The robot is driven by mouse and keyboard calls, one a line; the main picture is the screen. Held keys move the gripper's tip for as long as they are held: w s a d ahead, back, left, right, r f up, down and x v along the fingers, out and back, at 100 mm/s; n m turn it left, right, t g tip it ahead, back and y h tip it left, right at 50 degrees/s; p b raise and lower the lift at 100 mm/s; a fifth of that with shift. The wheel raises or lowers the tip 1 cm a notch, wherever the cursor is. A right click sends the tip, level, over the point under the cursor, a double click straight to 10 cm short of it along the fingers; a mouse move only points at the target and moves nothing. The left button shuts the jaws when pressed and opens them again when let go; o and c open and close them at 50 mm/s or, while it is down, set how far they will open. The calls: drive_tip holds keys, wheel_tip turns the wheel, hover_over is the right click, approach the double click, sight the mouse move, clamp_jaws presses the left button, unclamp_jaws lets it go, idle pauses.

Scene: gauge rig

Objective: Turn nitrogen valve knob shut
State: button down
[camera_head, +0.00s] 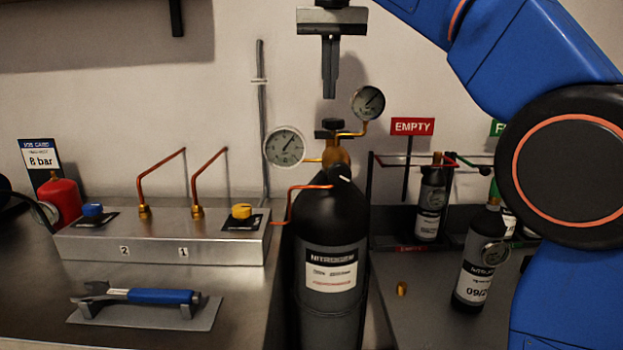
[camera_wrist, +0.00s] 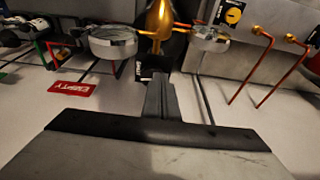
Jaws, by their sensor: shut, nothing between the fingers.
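The black nitrogen cylinder (camera_head: 335,225) stands upright in the middle, with a brass valve body (camera_head: 336,155) on top. A black knob (camera_head: 332,124) caps this valve. A second black knob with a white mark (camera_head: 341,173) sits lower at the front. My gripper (camera_head: 330,97) is shut and empty, pointing down just above the top knob, with a small gap in the head view. In the wrist view, my gripper's closed fingers (camera_wrist: 160,80) partly cover a black part below the brass body (camera_wrist: 160,20); I cannot tell whether they touch.
Two round gauges (camera_head: 285,146) (camera_head: 368,103) flank the valve closely. Copper pipes and a steel manifold (camera_head: 165,245) with blue and yellow knobs are left. A blue-handled wrench (camera_head: 140,297) lies in front. Small bottles (camera_head: 479,262) and a red EMPTY sign (camera_head: 412,126) are right.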

wheel_tip(320, 180, down, 6)
drive_tip(key=d, duration=0.1)
drive_tip(key=shift+w+d, duration=0.15)
drive_tip(key=shift+d, duration=0.25)
idle(0.4)
drive_tip(key=shift+w, duration=0.15)
idle(0.4)
drive_tip(key=shift+a, duration=0.35)
idle(0.4)
drive_tip(key=v, duration=0.6)
drive_tip(key=shift+w, duration=0.35)
idle(0.3)
